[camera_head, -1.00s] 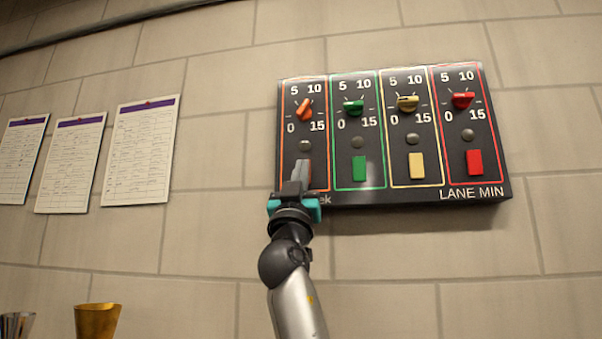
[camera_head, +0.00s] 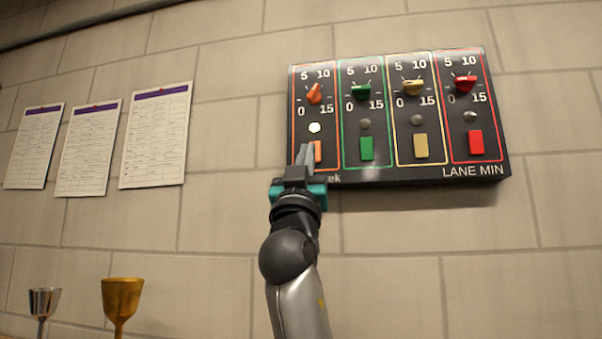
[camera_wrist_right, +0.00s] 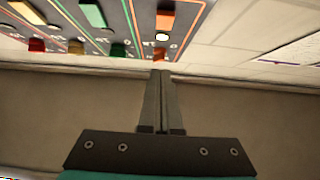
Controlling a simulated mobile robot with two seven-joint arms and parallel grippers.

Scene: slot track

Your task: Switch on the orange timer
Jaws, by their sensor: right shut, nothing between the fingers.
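The orange timer is the leftmost lane of the dark wall panel (camera_head: 400,178), with an orange knob (camera_head: 314,93) at its top. Its round lamp (camera_head: 315,128) is lit white; it also glows in the right wrist view (camera_wrist_right: 162,37). Below the lamp is the orange button (camera_head: 318,151), partly hidden by my fingers in the head view and clear of them in the right wrist view (camera_wrist_right: 165,20). My right gripper (camera_head: 305,148) is shut and empty, just in front of the lane's lower part, its tips apart from the button. My left gripper is not in view.
The green button (camera_head: 367,149), yellow button (camera_head: 421,146) and red button (camera_head: 476,142) sit to the right, their lamps unlit. Several paper sheets (camera_head: 90,150) hang at left. A gold cup (camera_head: 122,297) and a silver cup (camera_head: 43,302) stand at lower left.

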